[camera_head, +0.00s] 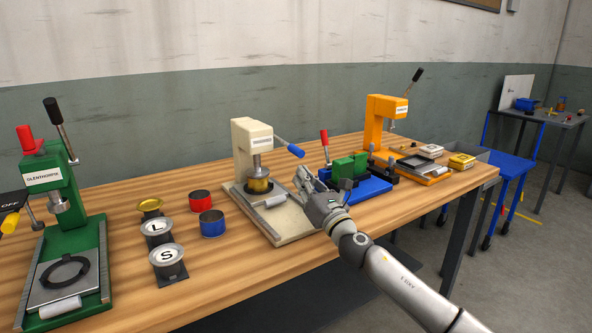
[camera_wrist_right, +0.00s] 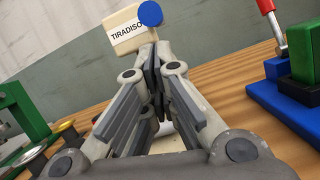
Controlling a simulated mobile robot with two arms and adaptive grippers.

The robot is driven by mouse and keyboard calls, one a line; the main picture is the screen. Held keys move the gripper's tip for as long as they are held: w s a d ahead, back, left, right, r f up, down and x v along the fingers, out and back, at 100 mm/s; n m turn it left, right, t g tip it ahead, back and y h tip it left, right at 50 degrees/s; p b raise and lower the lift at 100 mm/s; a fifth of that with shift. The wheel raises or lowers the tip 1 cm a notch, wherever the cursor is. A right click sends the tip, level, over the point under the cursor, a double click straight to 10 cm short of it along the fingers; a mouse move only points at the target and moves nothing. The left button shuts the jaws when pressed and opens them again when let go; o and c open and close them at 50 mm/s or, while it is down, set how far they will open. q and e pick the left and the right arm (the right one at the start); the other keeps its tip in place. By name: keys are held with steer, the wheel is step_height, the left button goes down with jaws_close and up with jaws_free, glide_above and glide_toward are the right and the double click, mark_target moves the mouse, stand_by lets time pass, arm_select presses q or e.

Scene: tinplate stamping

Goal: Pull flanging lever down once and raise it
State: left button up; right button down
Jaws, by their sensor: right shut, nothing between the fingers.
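The cream press (camera_head: 241,150) stands mid-bench. Its lever has a blue grip (camera_head: 289,147) and slopes down to the right from the press head. A gold round piece (camera_head: 257,185) sits under its ram. In the right wrist view, the blue grip's round end (camera_wrist_right: 150,14) shows just past my fingertips, in front of the press's label (camera_wrist_right: 126,33). My right gripper (camera_head: 302,178) is shut and empty, below and near the blue grip; its fingertips (camera_wrist_right: 155,65) also show in the right wrist view. Whether they touch the grip I cannot tell. My left gripper is out of view.
A green press (camera_head: 62,215) with a black-gripped lever stands left. Between are red (camera_head: 201,200) and blue (camera_head: 212,224) tins and lettered round pieces. Right of my gripper are a blue-and-green fixture (camera_head: 352,172) with a red-gripped lever and an orange press (camera_head: 380,125).

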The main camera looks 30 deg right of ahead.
mark_target(285, 144)
steer(key=x, duration=0.3)
steer(key=shift+w+r, duration=0.1)
steer(key=shift+w, duration=0.15)
steer(key=shift+r, duration=0.1)
